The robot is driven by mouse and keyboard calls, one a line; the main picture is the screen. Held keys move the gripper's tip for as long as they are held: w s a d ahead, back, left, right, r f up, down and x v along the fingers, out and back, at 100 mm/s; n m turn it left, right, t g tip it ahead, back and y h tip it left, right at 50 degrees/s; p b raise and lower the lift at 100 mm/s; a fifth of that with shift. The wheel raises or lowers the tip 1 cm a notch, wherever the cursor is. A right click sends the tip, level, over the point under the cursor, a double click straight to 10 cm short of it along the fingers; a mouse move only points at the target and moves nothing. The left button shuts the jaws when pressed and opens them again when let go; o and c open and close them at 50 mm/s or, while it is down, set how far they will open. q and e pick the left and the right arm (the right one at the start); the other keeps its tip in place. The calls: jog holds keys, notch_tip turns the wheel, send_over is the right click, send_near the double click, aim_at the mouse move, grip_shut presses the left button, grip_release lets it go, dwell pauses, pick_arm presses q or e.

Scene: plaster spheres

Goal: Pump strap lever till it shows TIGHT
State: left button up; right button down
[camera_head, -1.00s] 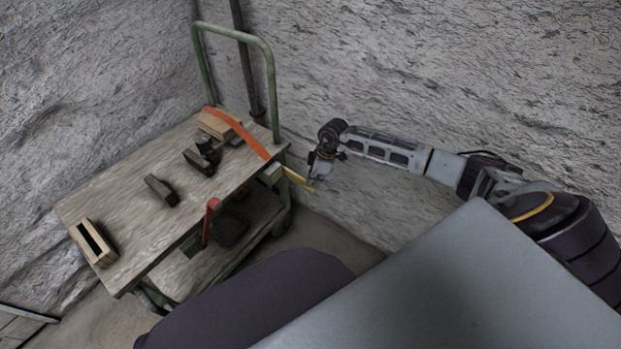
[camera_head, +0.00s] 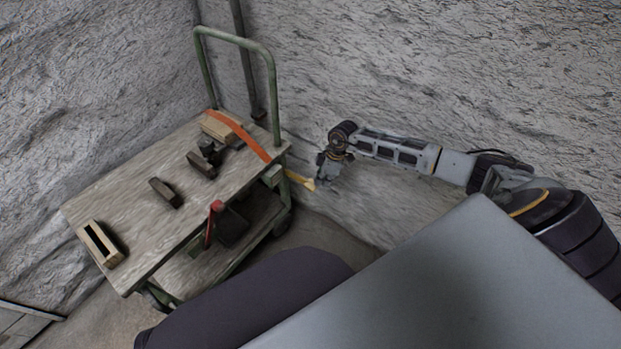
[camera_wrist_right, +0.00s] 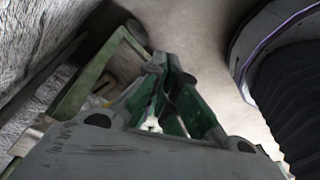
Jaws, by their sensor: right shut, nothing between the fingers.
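An orange strap (camera_head: 240,133) runs over a wooden block on the cart top and down to its right edge. A yellow lever (camera_head: 300,180) sticks out to the right below that edge, at the strap's end. My right gripper (camera_head: 322,184) is beside the lever's outer end; I cannot tell whether they touch. In the right wrist view its green-lined fingers (camera_wrist_right: 168,75) are closed with nothing between them. No TIGHT marking is readable. My left gripper is out of view.
The green-framed cart (camera_head: 135,220) carries several dark blocks and a wooden box (camera_head: 101,244). A red-ended lever (camera_head: 214,212) stands at its front side. Rough walls rise behind; the cart's push handle (camera_head: 235,40) stands at the back.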

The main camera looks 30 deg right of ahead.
dwell(0.3)
jog(key=v, duration=1.2)
dwell(0.8)
